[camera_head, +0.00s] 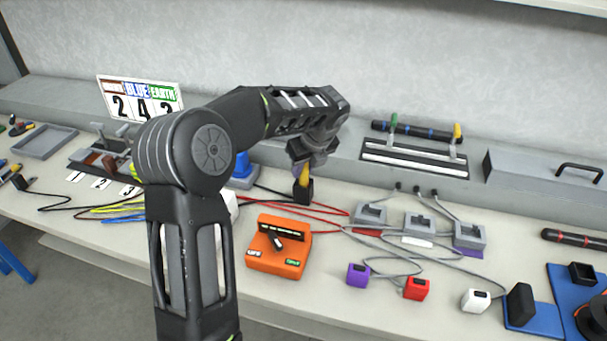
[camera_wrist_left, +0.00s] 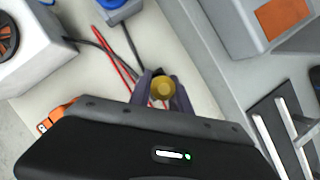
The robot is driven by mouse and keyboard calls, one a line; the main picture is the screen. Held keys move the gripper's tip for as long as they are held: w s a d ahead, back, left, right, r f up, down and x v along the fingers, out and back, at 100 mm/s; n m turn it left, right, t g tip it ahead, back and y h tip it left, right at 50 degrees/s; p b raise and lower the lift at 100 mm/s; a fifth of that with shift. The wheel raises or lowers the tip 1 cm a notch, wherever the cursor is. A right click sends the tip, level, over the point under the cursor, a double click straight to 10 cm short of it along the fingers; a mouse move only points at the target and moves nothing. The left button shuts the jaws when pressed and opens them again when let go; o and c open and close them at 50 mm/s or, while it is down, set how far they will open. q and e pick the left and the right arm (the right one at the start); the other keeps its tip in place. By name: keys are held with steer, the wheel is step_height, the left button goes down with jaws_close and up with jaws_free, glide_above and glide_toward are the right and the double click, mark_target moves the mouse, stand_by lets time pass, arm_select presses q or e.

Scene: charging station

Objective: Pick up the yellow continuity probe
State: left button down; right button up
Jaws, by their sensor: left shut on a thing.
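The yellow continuity probe (camera_head: 304,175) stands upright in or just over a small black holder (camera_head: 303,191) on the bench, behind the orange box. My left gripper (camera_head: 307,165) reaches down from above and is shut on the probe's upper part. In the left wrist view the probe's round yellow end (camera_wrist_left: 162,87) sits between the two fingers. Whether the probe's lower end is still inside the holder cannot be told. My right gripper is in neither view.
An orange switch box (camera_head: 276,262) stands in front of the probe. Red cables (camera_head: 330,209) run beside it. Grey blocks (camera_head: 369,215) and purple, red and white cubes (camera_head: 416,288) lie to the right. A raised grey ledge (camera_head: 350,160) runs behind.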

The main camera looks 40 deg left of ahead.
arm_select(q)
step_height(320, 180, up, 10)
stand_by(0.7)
stand_by(0.8)
